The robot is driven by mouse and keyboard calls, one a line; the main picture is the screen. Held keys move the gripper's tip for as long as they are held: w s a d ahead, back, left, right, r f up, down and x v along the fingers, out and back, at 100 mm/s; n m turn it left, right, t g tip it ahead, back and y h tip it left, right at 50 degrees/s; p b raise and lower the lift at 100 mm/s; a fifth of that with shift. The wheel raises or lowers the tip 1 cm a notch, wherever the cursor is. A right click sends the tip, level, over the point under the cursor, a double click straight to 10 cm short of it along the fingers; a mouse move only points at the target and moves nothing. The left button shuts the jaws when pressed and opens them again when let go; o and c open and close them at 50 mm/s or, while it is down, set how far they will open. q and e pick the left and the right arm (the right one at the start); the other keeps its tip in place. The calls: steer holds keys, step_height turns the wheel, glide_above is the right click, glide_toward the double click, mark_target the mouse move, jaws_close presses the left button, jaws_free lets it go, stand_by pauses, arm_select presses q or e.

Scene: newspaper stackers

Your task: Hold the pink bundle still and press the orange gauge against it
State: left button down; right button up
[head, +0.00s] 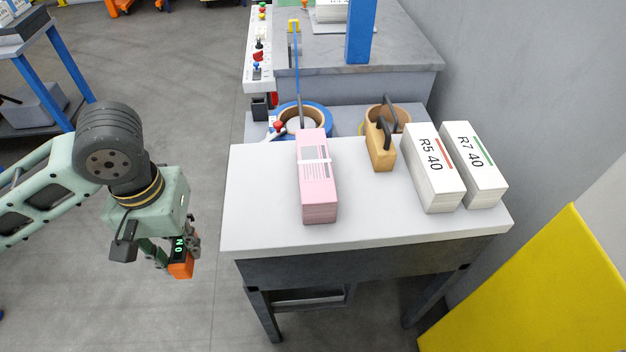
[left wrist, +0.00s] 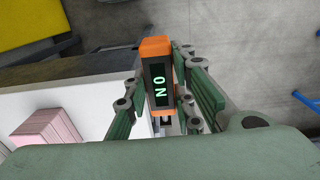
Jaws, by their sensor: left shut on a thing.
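The pink bundle (head: 317,180) lies on the white-topped table, left of its middle, with a pale band around it. It also shows at the lower left of the left wrist view (left wrist: 48,138). My left gripper (head: 178,258) is shut on the orange gauge (head: 181,268), left of the table and apart from the bundle. In the left wrist view the gauge (left wrist: 155,48) sits between the fingers, and its dark display reads "NO" in green, turned sideways. My right gripper is not in view, and nothing is holding the bundle.
The white table (head: 262,222) also bears a tan block with a black handle (head: 380,156) and two white bundles, "R5 40" (head: 433,170) and "R7 40" (head: 474,166). Tape rolls (head: 318,112) stand behind. A yellow panel (head: 545,290) is at the right.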

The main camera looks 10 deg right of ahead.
arm_select(q)
steer(key=shift+w+d, duration=0.1)
steer(key=shift+d, duration=0.05)
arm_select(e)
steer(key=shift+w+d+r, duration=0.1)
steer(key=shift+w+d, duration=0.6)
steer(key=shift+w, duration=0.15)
arm_select(q)
steer(key=shift+w+d+m, duration=0.2)
steer(key=shift+w+m, duration=0.1)
steer(key=w+d+m, duration=0.2)
steer(key=w, duration=0.1)
steer(key=w+d+m, duration=0.2)
steer(key=w+m, duration=0.1)
steer(key=w+d+r+m, duration=0.1)
steer(key=w+d+m, duration=0.1)
steer(key=w+m, duration=0.1)
steer(key=shift+d, duration=0.2)
steer(key=w+d+r+m, duration=0.2)
steer(key=w+d+m, duration=0.4)
steer(key=w+m, duration=0.2)
steer(key=shift+w+d+m, duration=0.2)
steer(key=shift+m, duration=0.5)
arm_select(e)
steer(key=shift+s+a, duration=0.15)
